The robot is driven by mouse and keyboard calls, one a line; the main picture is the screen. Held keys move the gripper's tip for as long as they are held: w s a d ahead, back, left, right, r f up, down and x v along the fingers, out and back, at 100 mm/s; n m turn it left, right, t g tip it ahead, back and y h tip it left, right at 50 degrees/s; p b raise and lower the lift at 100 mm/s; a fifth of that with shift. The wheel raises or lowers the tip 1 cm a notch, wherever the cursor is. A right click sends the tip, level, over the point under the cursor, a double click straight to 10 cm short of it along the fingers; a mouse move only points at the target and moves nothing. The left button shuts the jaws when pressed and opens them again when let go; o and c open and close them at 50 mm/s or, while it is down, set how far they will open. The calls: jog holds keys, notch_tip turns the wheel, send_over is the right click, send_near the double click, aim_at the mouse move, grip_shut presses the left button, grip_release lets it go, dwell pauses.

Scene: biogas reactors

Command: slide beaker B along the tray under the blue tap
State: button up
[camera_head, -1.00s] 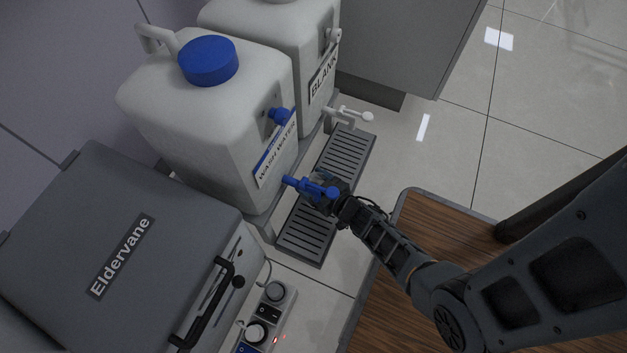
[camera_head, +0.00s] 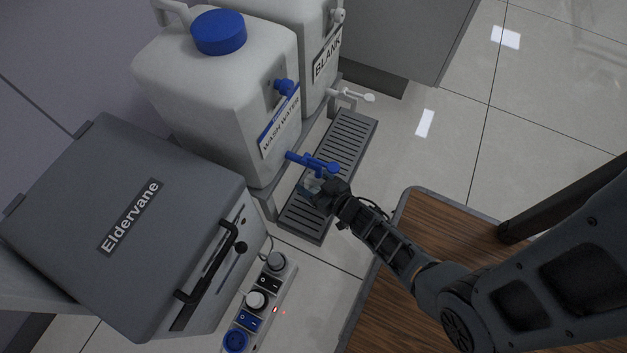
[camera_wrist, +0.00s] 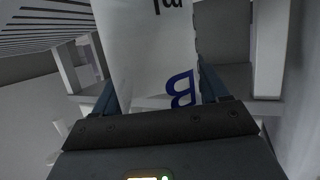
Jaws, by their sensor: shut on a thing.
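Beaker B (camera_wrist: 150,50), a pale vessel with a blue letter B, stands between the two fingers of my gripper (camera_wrist: 160,95) in the wrist view. In the head view my gripper (camera_head: 318,190) is shut on it over the slotted grey tray (camera_head: 345,140), and only a small clear part of the beaker (camera_head: 309,183) shows. The blue tap (camera_head: 312,162) sticks out from the wash water container (camera_head: 225,90) over the tray. The beaker shows just below the tap in the picture; I cannot tell if it is directly under the outlet. The beaker's base is hidden.
A second container marked BLANK (camera_head: 323,60) with a white tap (camera_head: 352,95) stands behind. A grey Eldervane box (camera_head: 120,220) is at left, with a power strip (camera_head: 262,300) near it. A wooden tabletop (camera_head: 400,290) lies under my arm. The tray's far part is clear.

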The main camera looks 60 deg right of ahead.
jog(key=o, duration=1.1)
jog(key=shift+d, duration=0.15)
jog(key=shift+o, duration=0.2)
jog(key=shift+r, duration=0.1)
jog(key=p+v, duration=0.3)
jog(key=v, duration=0.4)
jog(key=shift+s, duration=0.35)
jog(key=s+a+r+n+t+y, duration=0.1)
jog(key=s+a+r, duration=0.3)
jog(key=r, duration=0.9)
jog(key=s+a+r+n+y, duration=0.2)
jog(key=s+a+r, duration=0.25)
jog(key=r, duration=0.75)
jog(key=s+a+r+n+t+y, duration=0.1)
jog(key=s+a+r, duration=0.35)
jog(key=r, duration=0.85)
notch_tip(320, 180, up, 35)
jog(key=y+p, duration=0.1)
jog(key=p, duration=3.1)
jog(key=shift+w+a, duration=0.25)
jog(key=shift+w, duration=0.05)
